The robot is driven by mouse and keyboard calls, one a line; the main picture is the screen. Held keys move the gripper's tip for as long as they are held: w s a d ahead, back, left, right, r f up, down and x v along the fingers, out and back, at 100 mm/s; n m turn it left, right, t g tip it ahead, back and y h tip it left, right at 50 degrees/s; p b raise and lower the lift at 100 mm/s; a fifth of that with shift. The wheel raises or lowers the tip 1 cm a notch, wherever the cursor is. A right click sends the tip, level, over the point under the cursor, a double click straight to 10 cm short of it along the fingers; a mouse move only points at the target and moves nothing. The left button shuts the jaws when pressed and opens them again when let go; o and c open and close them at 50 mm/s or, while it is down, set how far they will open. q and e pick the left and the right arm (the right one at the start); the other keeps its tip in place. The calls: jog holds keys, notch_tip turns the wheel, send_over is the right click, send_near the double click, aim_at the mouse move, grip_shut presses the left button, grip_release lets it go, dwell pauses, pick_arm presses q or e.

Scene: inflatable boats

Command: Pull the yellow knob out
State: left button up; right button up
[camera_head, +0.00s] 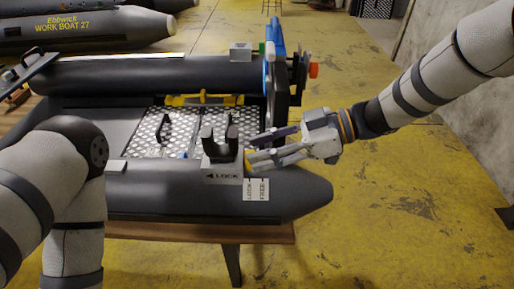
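The yellow knob (247,161) shows as a small patch on the right side of the grey block marked LOCK (223,172), on the boat's near black tube. My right gripper (252,151) comes in from the right, with its fingertips close to the knob. Its fingers are spread, one higher and one lower, with a gap between them. The lower fingers partly cover the knob, and I cannot tell whether they touch it. My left arm is at the left, but its gripper is out of view.
A black U-shaped holder (220,143) stands on the block. A LOCK/FREE label (256,190) lies on the near tube (160,190). A yellow bar (205,100) and the blue transom (275,60) are behind. The yellow floor (400,220) at right is clear.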

jog(key=shift+x, duration=0.8)
jog(key=shift+c, duration=0.5)
grip_shut()
jog(key=shift+d, duration=1.3)
jog(key=shift+o, duration=0.5)
grip_release()
